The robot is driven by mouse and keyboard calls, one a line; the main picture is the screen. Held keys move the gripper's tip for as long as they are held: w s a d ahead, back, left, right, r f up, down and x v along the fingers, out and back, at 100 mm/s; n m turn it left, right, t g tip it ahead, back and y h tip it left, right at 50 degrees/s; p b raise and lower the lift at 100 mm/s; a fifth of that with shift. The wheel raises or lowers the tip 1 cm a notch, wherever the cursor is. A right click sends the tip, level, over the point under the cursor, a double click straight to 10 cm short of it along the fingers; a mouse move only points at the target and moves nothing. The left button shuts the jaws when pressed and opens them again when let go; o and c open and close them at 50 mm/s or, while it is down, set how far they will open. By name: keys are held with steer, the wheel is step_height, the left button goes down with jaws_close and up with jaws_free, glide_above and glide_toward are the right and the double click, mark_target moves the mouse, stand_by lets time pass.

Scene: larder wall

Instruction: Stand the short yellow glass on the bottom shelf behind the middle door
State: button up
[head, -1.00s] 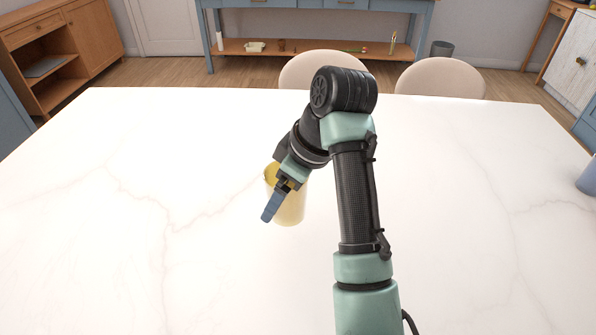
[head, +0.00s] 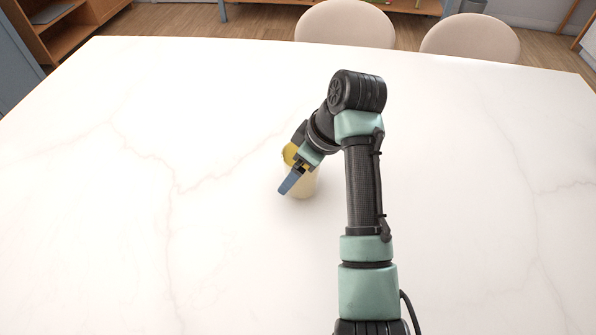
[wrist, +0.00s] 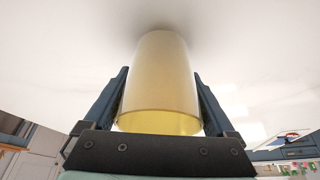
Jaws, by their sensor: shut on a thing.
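The short yellow glass (head: 304,185) is upright over the white tabletop, partly hidden by my gripper in the head view. My gripper (head: 292,183) is shut on it. In the wrist view the pale yellow glass (wrist: 158,80) sits between the two blue fingers (wrist: 160,100), with its open rim toward the camera. Its base is close to the white surface, with a soft shadow around it; I cannot tell whether it touches. No middle door or bottom shelf behind it can be made out.
The white marbled table (head: 120,220) is otherwise clear around my arm. Two pale chairs (head: 345,24) (head: 470,38) stand at its far edge. A wooden cabinet with open shelves (head: 62,30) is at the top left, and a grey bin (head: 472,6) is at the back.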

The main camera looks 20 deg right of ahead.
steer(key=shift+f, duration=0.6)
steer(key=shift+f, duration=0.15)
steer(key=o, duration=1.3)
steer(key=shift+o, duration=0.2)
steer(key=p+v, duration=0.3)
steer(key=v, duration=0.9)
